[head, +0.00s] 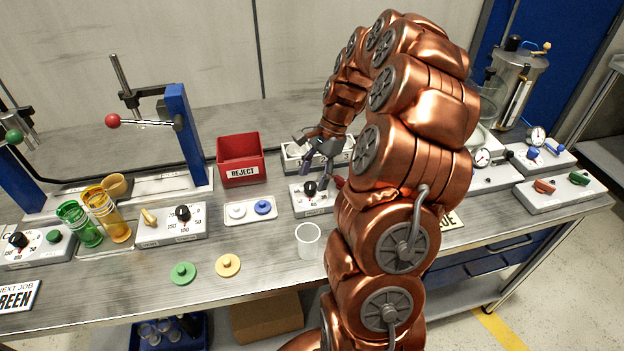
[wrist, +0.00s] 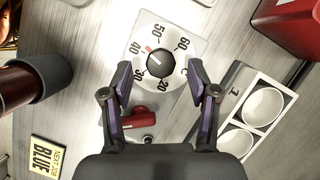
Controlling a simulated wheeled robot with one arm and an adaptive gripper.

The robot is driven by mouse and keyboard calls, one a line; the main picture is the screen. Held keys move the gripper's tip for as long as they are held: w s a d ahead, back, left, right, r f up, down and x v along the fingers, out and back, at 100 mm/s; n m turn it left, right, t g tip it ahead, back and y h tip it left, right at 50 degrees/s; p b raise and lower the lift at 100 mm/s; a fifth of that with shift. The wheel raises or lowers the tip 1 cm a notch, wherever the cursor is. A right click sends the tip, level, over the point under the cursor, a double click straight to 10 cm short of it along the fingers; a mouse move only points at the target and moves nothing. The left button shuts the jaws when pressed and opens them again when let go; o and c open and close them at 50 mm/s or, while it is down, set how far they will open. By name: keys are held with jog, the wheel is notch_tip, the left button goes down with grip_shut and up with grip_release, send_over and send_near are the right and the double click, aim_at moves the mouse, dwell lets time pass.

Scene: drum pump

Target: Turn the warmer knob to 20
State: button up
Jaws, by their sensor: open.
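The warmer knob (wrist: 160,63) is a round black knob on a pale dial plate (wrist: 195,28) with numbers from 20 to 60, seen in the wrist view. Its red mark is at the upper left and points between 40 and 50. My gripper (wrist: 159,80) is open, one finger on each side of the knob, with gaps visible between the fingers and it. In the head view my gripper (head: 319,167) is low over the black knob (head: 310,188) on its white box, and the dial there is partly hidden.
A red handle (wrist: 140,118) is close beside the dial, near the left finger. A white rack (wrist: 262,108) with round wells is to the right. The red REJECT bin (head: 240,160) is left of the arm, and a clear cup (head: 308,241) stands in front of the dial box.

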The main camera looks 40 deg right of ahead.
aim_at(310, 189)
jog(key=shift+x, duration=1.2)
grip_shut()
jog(key=shift+f, duration=0.1)
